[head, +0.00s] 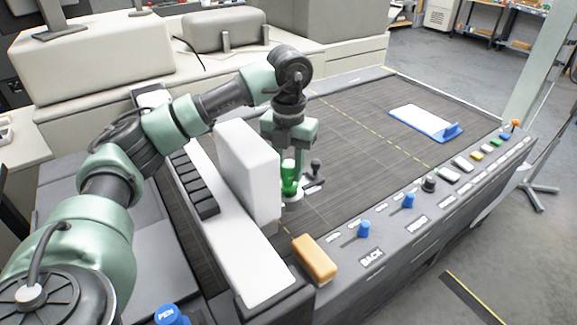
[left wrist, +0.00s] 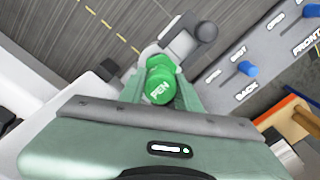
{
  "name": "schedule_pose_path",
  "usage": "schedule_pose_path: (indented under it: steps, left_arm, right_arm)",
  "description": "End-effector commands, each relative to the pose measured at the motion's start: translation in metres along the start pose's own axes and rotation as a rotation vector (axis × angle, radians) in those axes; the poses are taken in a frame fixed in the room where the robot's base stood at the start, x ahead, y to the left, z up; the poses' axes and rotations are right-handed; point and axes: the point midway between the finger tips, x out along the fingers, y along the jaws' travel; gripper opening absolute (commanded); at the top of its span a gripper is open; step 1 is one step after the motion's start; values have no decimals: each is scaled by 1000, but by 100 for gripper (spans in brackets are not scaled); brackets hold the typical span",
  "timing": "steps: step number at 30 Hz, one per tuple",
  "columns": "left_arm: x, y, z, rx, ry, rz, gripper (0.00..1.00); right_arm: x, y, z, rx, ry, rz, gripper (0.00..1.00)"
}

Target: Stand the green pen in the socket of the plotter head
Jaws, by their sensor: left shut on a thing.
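The green pen (head: 289,181) is upright in my left gripper (head: 289,150), which is shut on it. In the left wrist view the pen (left wrist: 160,88) shows from above, its round cap marked PEN, between the fingers. The plotter head is a tall white block (head: 247,168) on the white beam, just left of the pen. A pale ring-like socket part (head: 292,195) shows at the pen's lower end. I cannot tell whether the pen's tip is inside it. A small lever with a black knob (head: 315,167) stands just right of the pen. My right gripper is not in view.
The dark plotter bed (head: 365,135) is mostly clear, with a white plate with a blue edge (head: 425,122) at the right. The front panel holds blue sliders (head: 363,229) and buttons. An orange block (head: 314,259) sits near the front corner. A blue PEN cap (head: 171,315) shows at bottom left.

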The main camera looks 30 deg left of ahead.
Motion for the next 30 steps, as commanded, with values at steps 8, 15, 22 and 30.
schedule_pose_path:
  steps: [8,15,22,30]
  left_arm:
    - [10,0,0,0,0,0,0]
    - [12,0,0,0,-1,0,0]
    - [12,0,0,0,0,0,52]
    - [12,0,0,0,0,0,58]
  right_arm:
    - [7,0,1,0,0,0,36]
    - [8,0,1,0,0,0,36]
    - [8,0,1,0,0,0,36]
    - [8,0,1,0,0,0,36]
